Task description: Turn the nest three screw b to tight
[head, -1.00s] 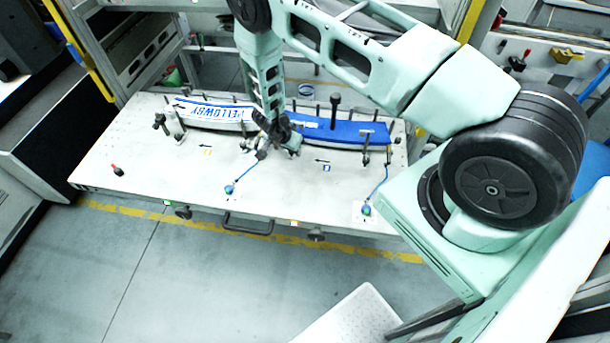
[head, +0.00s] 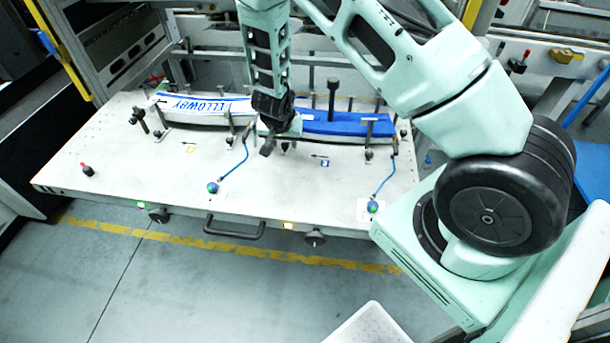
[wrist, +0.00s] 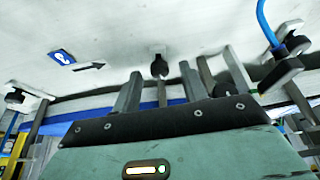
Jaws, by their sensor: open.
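My gripper (head: 277,147) points down at the long pale table, just in front of the left end of the blue strip (head: 345,126). In the wrist view my gripper (wrist: 160,92) is open, with its two grey fingers apart. A black-knobbed screw (wrist: 159,67) shows between and beyond the fingertips, and nothing is held. Other black-knobbed screws show at the left (wrist: 17,97) and right (wrist: 297,44) of the wrist view. I cannot tell which one is nest three screw b, nor how tight any is.
A white lettered strip (head: 196,110) lies left of the blue one. Upright posts, including a tall black one (head: 332,97), stand along the strips. A blue label (wrist: 61,57) marks the table top. Blue cords run to green-blue knobs (head: 213,188) (head: 373,207). The table's front is mostly clear.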

